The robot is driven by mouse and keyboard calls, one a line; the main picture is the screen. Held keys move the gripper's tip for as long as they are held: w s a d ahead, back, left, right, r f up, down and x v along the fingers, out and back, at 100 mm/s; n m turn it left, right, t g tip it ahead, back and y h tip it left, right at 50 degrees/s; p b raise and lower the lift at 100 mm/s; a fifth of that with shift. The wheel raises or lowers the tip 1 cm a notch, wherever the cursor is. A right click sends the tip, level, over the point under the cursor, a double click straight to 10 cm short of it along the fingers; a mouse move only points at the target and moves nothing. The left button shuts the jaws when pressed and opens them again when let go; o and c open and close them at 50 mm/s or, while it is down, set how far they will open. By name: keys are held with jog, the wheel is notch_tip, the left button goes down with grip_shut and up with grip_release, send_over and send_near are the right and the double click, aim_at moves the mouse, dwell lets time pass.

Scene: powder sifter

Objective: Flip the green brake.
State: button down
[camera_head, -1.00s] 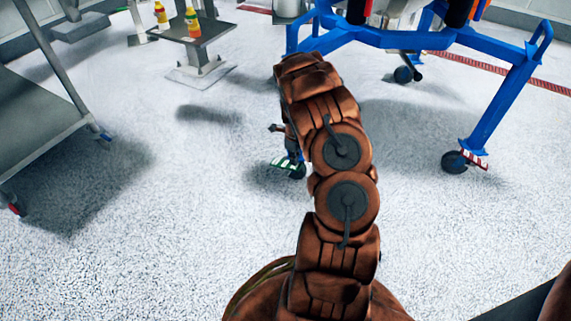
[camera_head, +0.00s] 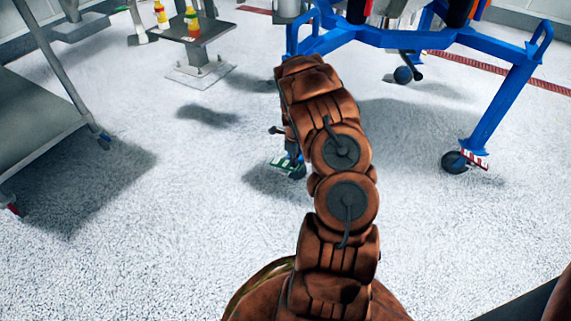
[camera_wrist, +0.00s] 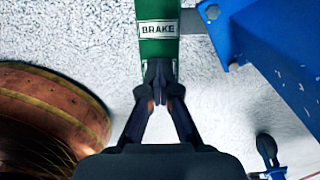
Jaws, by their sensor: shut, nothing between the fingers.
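The green brake (camera_wrist: 158,52) is a flat green pedal with a white "BRAKE" label, at the top middle of the wrist view. In the head view the green brake (camera_head: 281,164) shows small beside a caster, just left of my arm. My gripper (camera_wrist: 158,72) is shut and empty, its fingertips over the lower end of the pedal just below the label. I cannot tell whether they touch it. In the head view my gripper is mostly hidden behind my arm.
A blue frame (camera_head: 495,105) on casters stands at the back right. Its right caster has a red brake (camera_head: 474,160). A grey cart (camera_head: 45,130) stands at the left, and a small table (camera_head: 210,30) with bottles at the back. Open floor lies between them.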

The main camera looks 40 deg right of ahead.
jog(key=shift+f, duration=0.55)
dwell(0.4)
jog(key=shift+r+p, duration=0.75)
jog(key=shift+r, duration=2.75)
jog(key=shift+r, duration=0.15)
jog(key=s+a+r+n+p, duration=0.3)
jog(key=a+r+n+p, duration=0.3)
jog(key=r, duration=0.8)
jog(key=s+a+r+n+g+p, duration=0.15)
jog(key=a+r+n+p, duration=0.25)
jog(key=a+r+p, duration=0.75)
jog(key=s+a+r+n+t+p, duration=0.1)
jog(key=s+a+r+n+p, duration=0.35)
jog(key=r, duration=1.25)
jog(key=s+a+r+n+p, duration=0.5)
jog(key=s+r+n+p, duration=0.1)
jog(key=s+r, duration=0.1)
jog(key=s+a+r+n+g+p, duration=0.1)
jog(key=s+a+r+n+p, duration=0.4)
jog(key=r, duration=0.5)
jog(key=s+a+r+n+p, duration=0.5)
jog(key=s+r+n+p, duration=0.2)
jog(key=s+r, duration=0.1)
jog(key=shift+s+a+r+p, duration=0.3)
jog(key=shift+s+p, duration=0.1)
jog(key=shift+s, duration=0.15)
